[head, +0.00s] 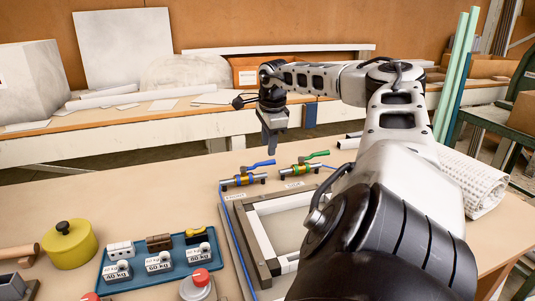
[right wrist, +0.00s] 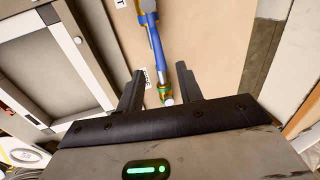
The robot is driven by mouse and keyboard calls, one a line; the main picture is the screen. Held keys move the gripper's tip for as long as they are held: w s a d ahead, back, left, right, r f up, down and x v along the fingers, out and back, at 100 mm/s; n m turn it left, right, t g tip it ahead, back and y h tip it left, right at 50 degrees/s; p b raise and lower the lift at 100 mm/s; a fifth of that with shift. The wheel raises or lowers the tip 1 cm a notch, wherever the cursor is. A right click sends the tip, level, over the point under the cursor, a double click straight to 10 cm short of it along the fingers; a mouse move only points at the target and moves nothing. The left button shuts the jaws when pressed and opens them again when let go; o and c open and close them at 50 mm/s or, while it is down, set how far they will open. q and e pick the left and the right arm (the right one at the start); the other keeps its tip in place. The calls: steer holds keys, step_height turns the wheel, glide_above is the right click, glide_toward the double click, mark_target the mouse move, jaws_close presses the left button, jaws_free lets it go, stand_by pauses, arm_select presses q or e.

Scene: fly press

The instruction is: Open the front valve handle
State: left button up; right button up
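Two small valves lie on the bench. My right gripper (head: 270,148) points down above the blue handle. I cannot tell contact. My left gripper is out of view.
A grey-and-white frame (head: 245,215) lies in front of the valves, with a blue hose along its left side. A white roll (head: 470,180) lies at right.

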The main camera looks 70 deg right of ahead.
arm_select(q)
steer(key=shift+p, duration=0.5)
arm_select(e)
step_height(320, 180, up, 10)
steer(key=s+a, duration=0.1)
steer(key=shift+s+a, duration=0.2)
steer(key=shift+a, duration=0.05)
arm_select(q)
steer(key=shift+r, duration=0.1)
